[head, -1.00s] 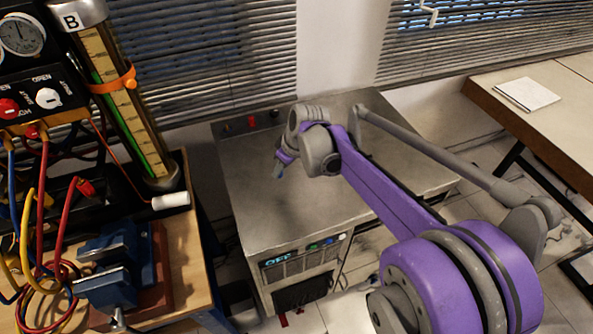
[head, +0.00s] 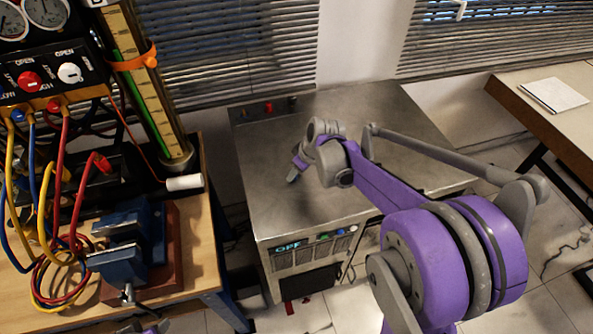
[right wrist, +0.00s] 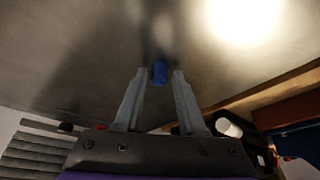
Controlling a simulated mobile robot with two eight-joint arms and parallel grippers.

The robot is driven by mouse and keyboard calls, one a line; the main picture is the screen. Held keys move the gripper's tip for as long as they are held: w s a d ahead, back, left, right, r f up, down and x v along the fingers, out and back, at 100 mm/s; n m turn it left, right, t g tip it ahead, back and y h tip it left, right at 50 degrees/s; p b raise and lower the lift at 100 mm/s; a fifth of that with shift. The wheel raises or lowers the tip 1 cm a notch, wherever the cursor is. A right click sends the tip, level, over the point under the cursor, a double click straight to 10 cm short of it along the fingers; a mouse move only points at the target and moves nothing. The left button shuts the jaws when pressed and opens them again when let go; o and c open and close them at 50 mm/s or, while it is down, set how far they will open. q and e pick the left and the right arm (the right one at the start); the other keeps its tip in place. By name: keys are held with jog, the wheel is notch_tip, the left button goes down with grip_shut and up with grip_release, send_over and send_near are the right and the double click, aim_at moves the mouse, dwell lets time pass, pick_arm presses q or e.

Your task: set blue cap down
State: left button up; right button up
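The blue cap (right wrist: 160,72) shows in the right wrist view against the grey metal top of the cabinet (head: 400,115). It sits between the tips of my right gripper (right wrist: 159,76), with a gap to each finger. The fingers are open and do not appear to touch it. In the head view my right gripper (head: 294,172) is low over the left part of the metal top; I cannot make out the cap there. A small purple and grey part at the bottom edge seems to be my left gripper (head: 150,327), mostly cut off, its fingers unclear.
A wooden bench on the left holds a blue vise (head: 125,245), coloured hoses, a gauge panel (head: 45,75) and a tall tube with a white cylinder (head: 184,182) beside its base. A table with a paper pad (head: 553,95) stands at right. The metal top has much free room.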

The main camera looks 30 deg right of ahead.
jog(key=shift+o, duration=0.9)
jog(key=shift+r, duration=0.25)
jog(key=p+v, duration=0.1)
jog(key=v, duration=0.9)
jog(key=s+a+f+m, duration=0.1)
jog(key=s+a+f, duration=0.2)
jog(key=s+a, duration=0.3)
jog(key=s+a+f+m+t+h, duration=0.1)
jog(key=s+a+f+m, duration=0.1)
jog(key=s+a, duration=0.4)
jog(key=s+f, duration=0.1)
jog(key=s, duration=0.4)
jog(key=shift+s+f+m, duration=0.3)
jog(key=shift+s+f, duration=0.05)
jog(key=shift+f, duration=0.05)
jog(key=shift+o, duration=0.2)
